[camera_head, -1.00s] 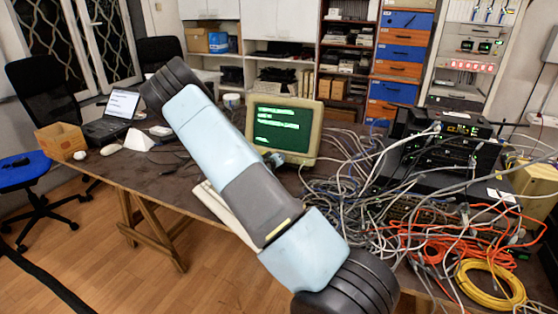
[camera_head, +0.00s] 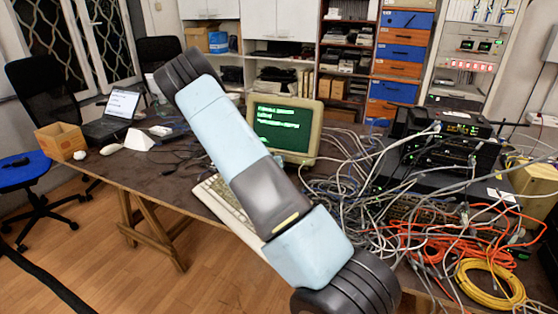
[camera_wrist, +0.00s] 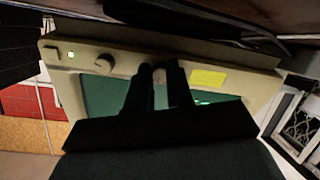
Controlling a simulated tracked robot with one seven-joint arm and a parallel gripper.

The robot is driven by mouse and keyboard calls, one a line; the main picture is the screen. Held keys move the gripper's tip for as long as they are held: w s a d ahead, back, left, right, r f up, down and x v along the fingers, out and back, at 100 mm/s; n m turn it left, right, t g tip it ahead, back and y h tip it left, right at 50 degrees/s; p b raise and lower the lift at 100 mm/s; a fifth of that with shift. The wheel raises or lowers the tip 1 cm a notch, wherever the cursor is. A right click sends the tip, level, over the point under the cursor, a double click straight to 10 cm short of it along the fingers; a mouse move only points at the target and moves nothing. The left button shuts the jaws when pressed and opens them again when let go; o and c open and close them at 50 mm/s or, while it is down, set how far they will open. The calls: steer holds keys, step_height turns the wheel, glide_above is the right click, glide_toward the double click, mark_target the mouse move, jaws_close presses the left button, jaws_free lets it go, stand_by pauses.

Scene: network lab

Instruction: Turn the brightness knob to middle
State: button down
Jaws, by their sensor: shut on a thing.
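The tan monitor (camera_head: 315,130) stands on the desk with a lit green screen (camera_head: 283,128) showing pale text. In the wrist view it appears upside down, with its front bezel (camera_wrist: 218,58) across the picture. My gripper (camera_wrist: 160,70) is shut on a small round knob (camera_wrist: 159,75) on that bezel, one dark finger on each side. The fingers hide most of this knob, and I cannot read a label or its pointer. A second round knob (camera_wrist: 104,64) stands free to the left in the wrist view. In the head view my arm hides the gripper.
A keyboard (camera_head: 222,203) lies partly behind my arm. A thick tangle of cables (camera_head: 345,190) lies right of the monitor, before stacked network gear (camera_head: 450,150). A yellow label (camera_wrist: 208,78) is on the bezel. A laptop (camera_head: 113,112) and wooden box (camera_head: 60,141) stand left.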

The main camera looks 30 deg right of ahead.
steer(key=shift+a+f, duration=0.25)
steer(key=c, duration=1.4)
jaws_free()
steer(key=o, duration=0.4)
steer(key=shift+d+r, duration=0.1)
steer(key=shift+r, duration=0.05)
steer(key=shift+r, duration=0.15)
steer(key=shift+r, duration=0.3)
step_height(320, 180, up, 2)
steer(key=shift+w+r, duration=0.1)
steer(key=shift+r, duration=0.1)
steer(key=s+a+r, duration=0.1)
steer(key=s+r, duration=0.2)
steer(key=s, duration=0.1)
steer(key=s+a+r, duration=0.1)
steer(key=s+r, duration=0.2)
steer(key=s, duration=0.2)
steer(key=s+a+r, duration=0.1)
steer(key=s+r, duration=0.2)
steer(key=s, duration=0.1)
steer(key=shift+s+a+r, duration=0.3)
steer(key=shift+a, duration=0.1)
